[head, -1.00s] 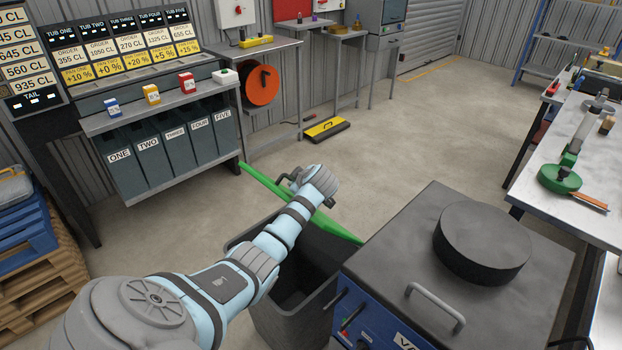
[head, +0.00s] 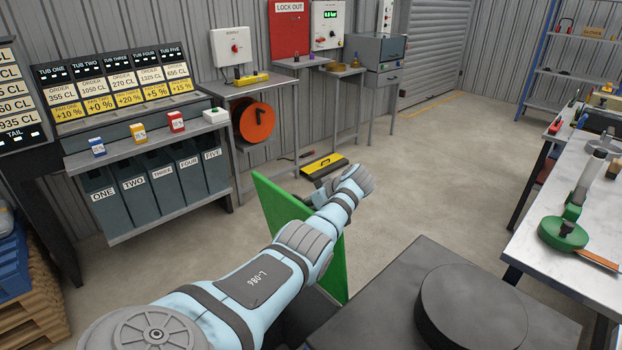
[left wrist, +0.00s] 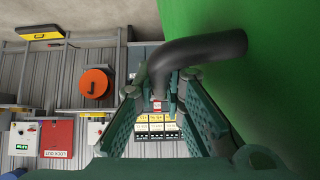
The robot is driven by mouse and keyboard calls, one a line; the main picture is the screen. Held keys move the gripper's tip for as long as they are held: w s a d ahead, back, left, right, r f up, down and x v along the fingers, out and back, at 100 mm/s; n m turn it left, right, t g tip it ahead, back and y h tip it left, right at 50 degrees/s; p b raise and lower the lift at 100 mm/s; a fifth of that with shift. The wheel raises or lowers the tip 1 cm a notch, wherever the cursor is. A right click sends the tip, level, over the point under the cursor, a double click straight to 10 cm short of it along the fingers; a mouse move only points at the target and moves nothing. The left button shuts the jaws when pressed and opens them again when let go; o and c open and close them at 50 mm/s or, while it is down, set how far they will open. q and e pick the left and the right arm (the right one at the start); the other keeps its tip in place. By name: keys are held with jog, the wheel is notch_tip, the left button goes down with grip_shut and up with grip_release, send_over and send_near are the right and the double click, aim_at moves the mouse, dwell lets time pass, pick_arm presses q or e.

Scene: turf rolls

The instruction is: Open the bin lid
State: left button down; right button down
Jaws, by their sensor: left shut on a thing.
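The bin lid (head: 291,225) is a flat green panel standing steeply raised behind my left arm in the head view. In the left wrist view the green lid (left wrist: 273,70) fills the right side. A black bent handle (left wrist: 200,50) stands out from it. My left gripper (left wrist: 160,88) has its green fingers closed around this handle. In the head view the left gripper is mostly hidden behind my wrist. The dark grey bin (head: 300,322) shows only in part below the lid, behind my arm. My right gripper is not in view.
A grey-topped machine (head: 400,290) with a black round disc (head: 470,308) stands right of the bin. A shelf with numbered tubs (head: 150,180) stands at left. Open floor (head: 430,165) lies between there and the workbench (head: 560,190).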

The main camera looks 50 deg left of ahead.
pick_arm(q)
jog(key=c, duration=1.7)
grip_release()
jog(key=shift+o, duration=0.2)
jog(key=v, duration=1.2)
jog(key=shift+f, duration=0.1)
